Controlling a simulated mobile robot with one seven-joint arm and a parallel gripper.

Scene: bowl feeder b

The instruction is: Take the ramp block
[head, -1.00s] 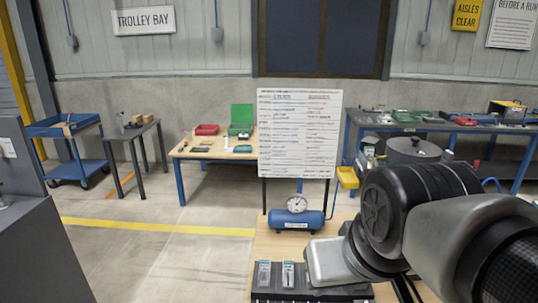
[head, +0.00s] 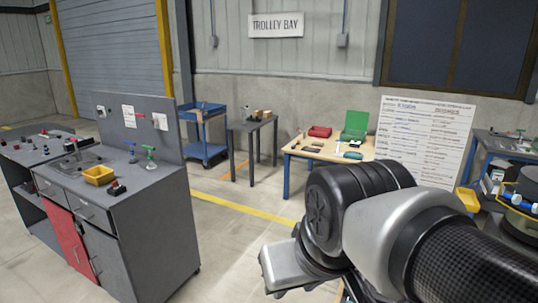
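I cannot pick out a ramp block for certain in the head view. A small tan, block-like item (head: 263,114) lies on the small grey table (head: 246,125) at the back, too small to make out its shape. My arm reaches in from the lower right and covers the lower middle of the view. The fingers of my gripper do not show.
A grey cabinet bench (head: 150,205) with a yellow bin (head: 98,175) stands at left. A blue trolley (head: 208,151) and a wooden-topped table (head: 300,152) stand farther back. A whiteboard (head: 425,140) stands at right. Open floor lies between the bench and my arm.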

